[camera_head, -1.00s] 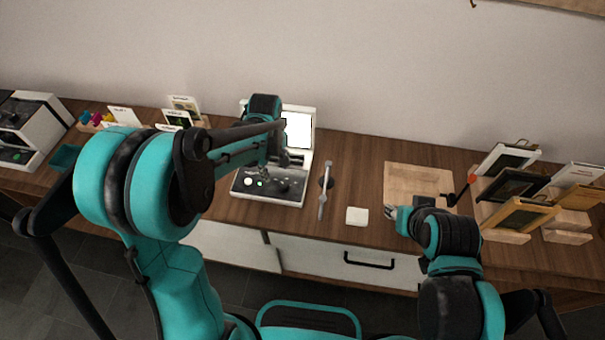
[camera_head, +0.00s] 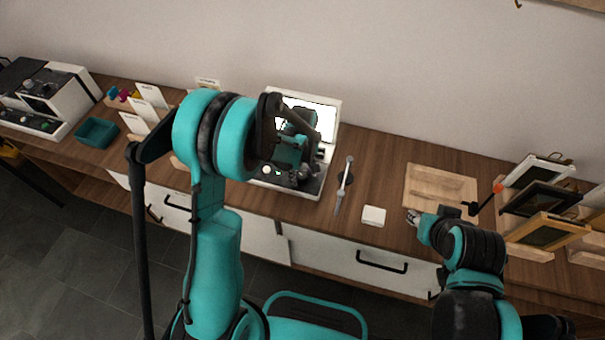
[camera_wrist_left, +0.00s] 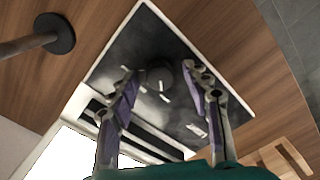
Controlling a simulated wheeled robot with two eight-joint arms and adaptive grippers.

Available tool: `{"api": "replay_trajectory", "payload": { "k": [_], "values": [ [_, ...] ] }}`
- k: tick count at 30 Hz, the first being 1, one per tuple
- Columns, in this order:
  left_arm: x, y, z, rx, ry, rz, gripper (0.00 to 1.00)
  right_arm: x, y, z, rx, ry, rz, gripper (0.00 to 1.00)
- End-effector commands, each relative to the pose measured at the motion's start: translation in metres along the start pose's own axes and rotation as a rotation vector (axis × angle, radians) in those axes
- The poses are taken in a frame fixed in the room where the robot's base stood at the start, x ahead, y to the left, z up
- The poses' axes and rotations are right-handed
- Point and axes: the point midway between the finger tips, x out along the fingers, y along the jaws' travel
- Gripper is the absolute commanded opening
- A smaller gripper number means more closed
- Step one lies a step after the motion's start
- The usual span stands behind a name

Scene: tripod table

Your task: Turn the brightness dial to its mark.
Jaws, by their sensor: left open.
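The dial (camera_wrist_left: 160,76) is a dark round knob with a pale line, on the black control panel (camera_wrist_left: 150,45) of a white device. In the left wrist view, my left gripper (camera_wrist_left: 161,74) is open, with one finger on each side of the dial. I cannot tell whether the fingers touch it. Short white marks show on the panel near the dial. In the head view, the device with its bright screen (camera_head: 328,107) stands on the counter, and my left arm hides much of its panel (camera_head: 310,190). My right gripper (camera_head: 412,217) is low over the counter, too small to read.
A thin upright rod on a dark round base (camera_head: 345,178) stands right of the device. A white block (camera_head: 373,215) and a wooden board (camera_head: 415,180) lie further right, before framed pictures (camera_head: 545,232). A teal tray (camera_head: 97,132) and another machine (camera_head: 65,90) are at left.

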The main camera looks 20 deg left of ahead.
Motion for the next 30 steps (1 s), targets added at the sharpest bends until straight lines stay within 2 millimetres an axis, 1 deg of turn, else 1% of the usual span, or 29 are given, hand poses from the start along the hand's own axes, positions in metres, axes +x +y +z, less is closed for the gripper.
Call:
{"api": "replay_trajectory", "payload": {
  "k": [3, 5, 6, 8, 9, 20, 26, 30],
  "values": [
    [-0.0005, 0.0, 0.0, 0.0, 0.0, 0.0, 0.48, -0.0003, 0.0, -0.0003, 0.0, 0.0, 0.0, 0.36],
    [-0.0005, 0.0, 0.0, 0.0, 0.0, 0.0, 0.33, -0.0003, 0.0, -0.0003, 0.0, 0.0, 0.0, 0.36],
    [-0.0005, 0.0, 0.0, 0.0, 0.0, 0.0, 0.22, -0.0003, 0.0, -0.0003, 0.0, 0.0, 0.0, 0.36],
    [-0.0005, 0.0, 0.0, 0.0, 0.0, 0.0, 0.06, -0.0003, 0.0, -0.0002, 0.0, 0.0, 0.0, 0.36],
    [-0.0005, 0.0, 0.0, 0.0, 0.0, 0.0, 0.0, -0.0003, 0.0, -0.0002, 0.0, 0.0, 0.0, 0.36],
    [-0.0002, 0.0, 0.0, 0.036, 0.0, 0.0, 0.0, 0.001, 0.0, 0.0007, 0.0, 0.0, 0.0, 0.36],
    [0.0004, 0.0001, -0.0001, 0.138, 0.0, 0.0, 0.0, 0.004, 0.0, 0.0029, 0.0, 0.0, 0.0, 0.36],
    [0.0006, 0.0002, -0.0002, 0.252, 0.0, 0.0, 0.0, 0.0069, 0.0, 0.0049, 0.0, 0.0, 0.0, 0.36]
  ]
}}
